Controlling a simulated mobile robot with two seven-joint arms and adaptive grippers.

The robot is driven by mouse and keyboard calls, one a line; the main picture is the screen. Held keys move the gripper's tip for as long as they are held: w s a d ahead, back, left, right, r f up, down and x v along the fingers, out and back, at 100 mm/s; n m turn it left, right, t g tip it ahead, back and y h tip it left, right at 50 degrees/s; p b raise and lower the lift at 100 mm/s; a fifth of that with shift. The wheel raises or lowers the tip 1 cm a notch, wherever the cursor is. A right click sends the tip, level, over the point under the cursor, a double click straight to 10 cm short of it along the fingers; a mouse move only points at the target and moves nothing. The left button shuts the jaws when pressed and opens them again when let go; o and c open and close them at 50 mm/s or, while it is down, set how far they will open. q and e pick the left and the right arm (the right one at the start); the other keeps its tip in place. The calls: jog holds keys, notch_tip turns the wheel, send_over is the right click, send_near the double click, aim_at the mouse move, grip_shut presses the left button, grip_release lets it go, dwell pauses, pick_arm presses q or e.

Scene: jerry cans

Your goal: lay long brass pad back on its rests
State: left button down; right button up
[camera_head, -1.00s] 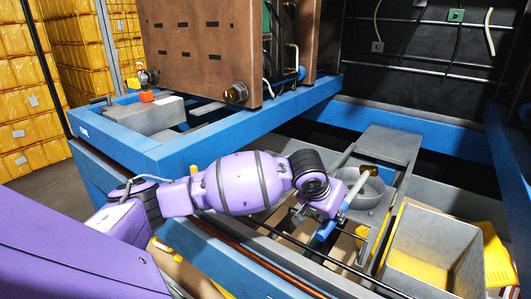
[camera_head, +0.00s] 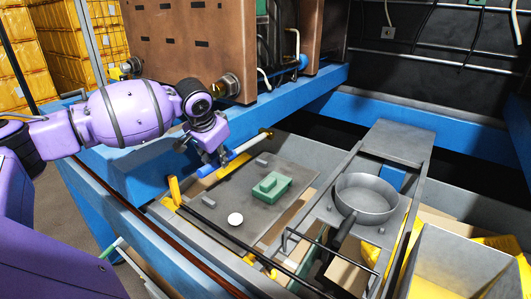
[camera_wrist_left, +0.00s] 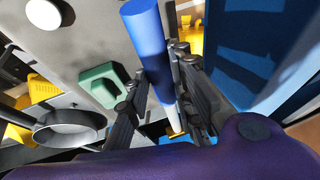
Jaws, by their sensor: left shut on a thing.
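My left gripper (camera_head: 224,158) is shut on a long rod (camera_head: 207,170) with a blue grip, a pale shaft and a brass-coloured end (camera_head: 265,134). I take this to be the long brass pad. It is held tilted, above the far left edge of a grey plate (camera_head: 240,205). In the left wrist view the fingers (camera_wrist_left: 163,62) close on both sides of the blue part (camera_wrist_left: 144,28). My right gripper is not in view.
A green block (camera_head: 270,187) and a white disc (camera_head: 235,219) are on the plate. A blue beam (camera_head: 130,178) and brown panel (camera_head: 175,45) stand close behind the gripper.

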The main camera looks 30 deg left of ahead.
pick_arm(q)
jog(key=shift+f, duration=0.15)
notch_tip(320, 180, down, 9)
jog(key=shift+d+f+p, duration=0.1)
jog(key=shift+f+p, duration=0.1)
jog(key=shift+p, duration=0.15)
jog(key=c, duration=1.5)
grip_release()
